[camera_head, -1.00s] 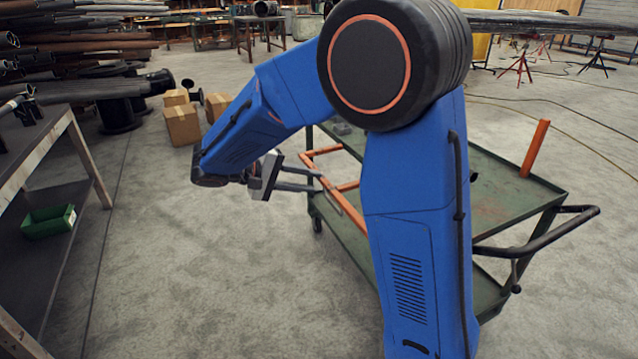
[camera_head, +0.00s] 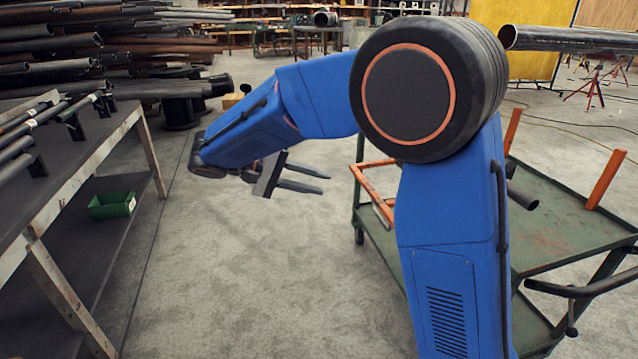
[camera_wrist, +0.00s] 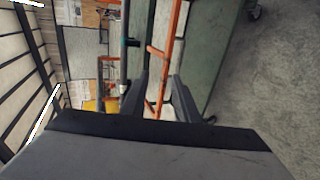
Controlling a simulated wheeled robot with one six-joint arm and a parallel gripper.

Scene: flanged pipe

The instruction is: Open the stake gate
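The stake gate is an orange bar frame (camera_head: 374,190) at the left end of the green cart (camera_head: 565,232). My arm hides much of it in the head view. My gripper (camera_head: 327,183) is to the left of the gate, with bare floor showing between its fingertips and the bars. The two dark fingers are apart and nothing is between them. In the wrist view, the orange bars (camera_wrist: 165,70) show beyond the open fingers (camera_wrist: 160,85). I cannot tell from these views whether the gate is latched.
Orange stakes (camera_head: 605,180) and a dark pipe end (camera_head: 523,196) are on the cart. A workbench (camera_head: 88,150) with a green bin (camera_head: 111,205) below stands at left. A large pipe (camera_head: 570,40) is behind right. The floor between bench and cart is clear.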

